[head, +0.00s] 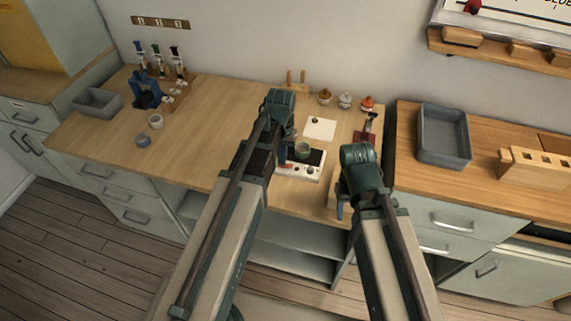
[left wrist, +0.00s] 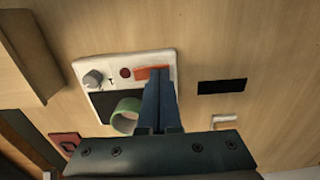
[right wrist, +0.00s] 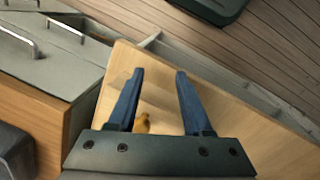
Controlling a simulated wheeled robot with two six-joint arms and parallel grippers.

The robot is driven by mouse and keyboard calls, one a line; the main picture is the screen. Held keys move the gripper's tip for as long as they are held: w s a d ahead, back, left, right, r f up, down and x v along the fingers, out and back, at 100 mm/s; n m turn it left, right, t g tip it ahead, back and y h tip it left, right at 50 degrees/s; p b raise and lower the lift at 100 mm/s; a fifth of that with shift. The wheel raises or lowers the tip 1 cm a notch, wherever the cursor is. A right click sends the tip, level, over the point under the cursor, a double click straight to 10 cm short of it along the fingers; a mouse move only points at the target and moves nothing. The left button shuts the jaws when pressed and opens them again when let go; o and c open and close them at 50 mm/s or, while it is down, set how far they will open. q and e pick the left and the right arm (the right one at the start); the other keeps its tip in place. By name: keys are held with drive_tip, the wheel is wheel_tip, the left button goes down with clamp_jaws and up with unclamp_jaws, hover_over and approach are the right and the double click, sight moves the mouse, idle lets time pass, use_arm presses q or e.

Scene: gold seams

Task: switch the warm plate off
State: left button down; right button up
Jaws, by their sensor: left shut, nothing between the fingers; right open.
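The warm plate (head: 312,174) is a white box with a dark top, on the wooden table. In the left wrist view, the white panel of the warm plate (left wrist: 110,67) carries a grey knob (left wrist: 92,79), a small red lamp (left wrist: 125,73) and an orange-red switch (left wrist: 143,73). A green cup (head: 302,150) stands on the dark top; it also shows in the left wrist view (left wrist: 124,113). My left gripper (left wrist: 158,82) is shut and empty, its tips over or at the switch; contact cannot be told. My right gripper (right wrist: 160,74) is open and empty near the table's front right.
A white sheet (head: 320,128) and several small pots (head: 345,100) lie behind the plate. A grey tray (head: 444,138) sits on the right counter. A yellow-orange object (right wrist: 142,123) shows beyond my right fingers.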

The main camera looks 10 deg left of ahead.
use_arm(q)
wheel_tip(320, 180, up, 7)
drive_tip(key=p, duration=0.6)
drive_tip(key=shift+f, duration=0.15)
drive_tip(key=s+d+m+y, duration=0.1)
drive_tip(key=s+d+m, duration=0.2)
drive_tip(key=s+d, duration=0.7)
drive_tip(key=s, duration=0.4)
drive_tip(key=shift+s+d, duration=0.2)
drive_tip(key=shift+d, duration=0.05)
